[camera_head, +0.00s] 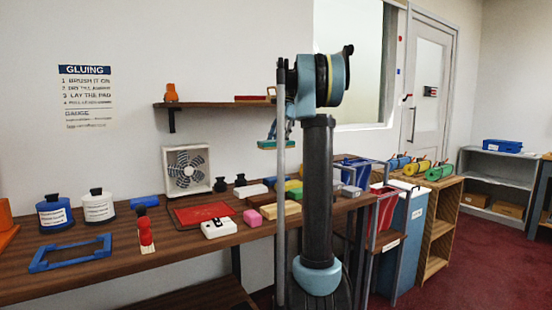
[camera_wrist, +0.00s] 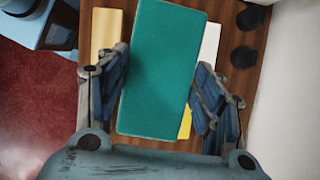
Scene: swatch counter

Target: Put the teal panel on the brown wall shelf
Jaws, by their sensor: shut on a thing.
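The teal panel (camera_wrist: 160,70) is a flat rectangular piece held between the two blue fingers of my gripper (camera_wrist: 162,62) in the wrist view. In the head view the panel (camera_head: 268,144) is a thin teal slab under my gripper (camera_head: 273,133), above the counter and apart from it. It hangs lower than the brown wall shelf (camera_head: 212,105), near the shelf's right end. The shelf carries an orange item (camera_head: 171,92) at its left end and a flat red item (camera_head: 250,98) toward its right. My arm hides the area right of the shelf.
The wooden counter (camera_head: 185,237) holds bottles, a blue frame (camera_head: 71,253), a red tray (camera_head: 202,213) and several coloured blocks. A white fan (camera_head: 186,170) stands against the wall below the shelf. The shelf's middle is bare. A window (camera_head: 349,60) is behind my arm.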

